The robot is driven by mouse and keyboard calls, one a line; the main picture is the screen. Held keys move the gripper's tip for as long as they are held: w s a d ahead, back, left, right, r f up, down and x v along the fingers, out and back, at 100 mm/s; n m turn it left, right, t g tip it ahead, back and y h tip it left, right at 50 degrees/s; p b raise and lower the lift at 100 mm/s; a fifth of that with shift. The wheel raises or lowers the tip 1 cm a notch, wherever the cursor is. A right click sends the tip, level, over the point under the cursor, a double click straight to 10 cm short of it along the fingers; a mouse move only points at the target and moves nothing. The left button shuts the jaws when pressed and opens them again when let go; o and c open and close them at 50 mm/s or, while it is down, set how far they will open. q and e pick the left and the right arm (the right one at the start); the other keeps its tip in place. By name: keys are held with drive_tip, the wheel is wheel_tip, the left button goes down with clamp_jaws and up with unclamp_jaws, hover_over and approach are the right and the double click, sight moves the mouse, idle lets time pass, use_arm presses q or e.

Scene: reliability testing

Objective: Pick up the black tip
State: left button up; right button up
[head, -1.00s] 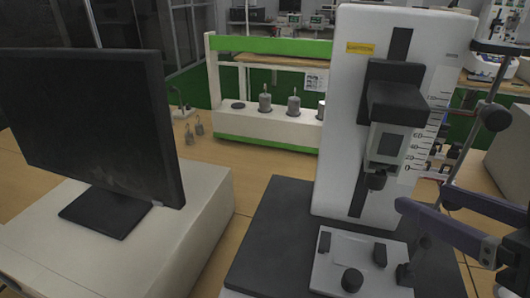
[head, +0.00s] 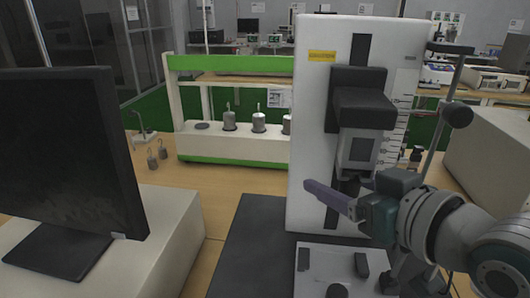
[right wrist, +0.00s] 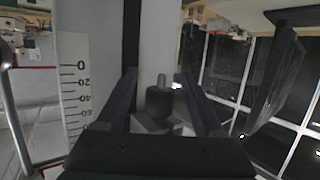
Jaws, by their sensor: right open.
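The black tip (right wrist: 160,101) shows in the right wrist view as a short dark cylinder with a thin grey pin. It stands between the two purple fingers of my right gripper (right wrist: 160,76), with a visible gap on each side. In the head view the right gripper (head: 328,192) reaches in from the right, just below the head of the white testing machine (head: 310,130). There its fingers and hand mostly hide the tip. The right gripper is open. My left gripper is not in view.
A black monitor (head: 75,150) stands on a pale box (head: 170,235) at the left. A green and white rack (head: 190,140) with several grey weights is behind. A thin metal post (head: 435,130) rises beside the machine. The machine's dark base (head: 250,240) lies below.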

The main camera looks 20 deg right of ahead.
drive_tip(key=shift+w+f, duration=0.1)
drive_tip(key=shift+w, duration=0.25)
clamp_jaws()
idle(0.3)
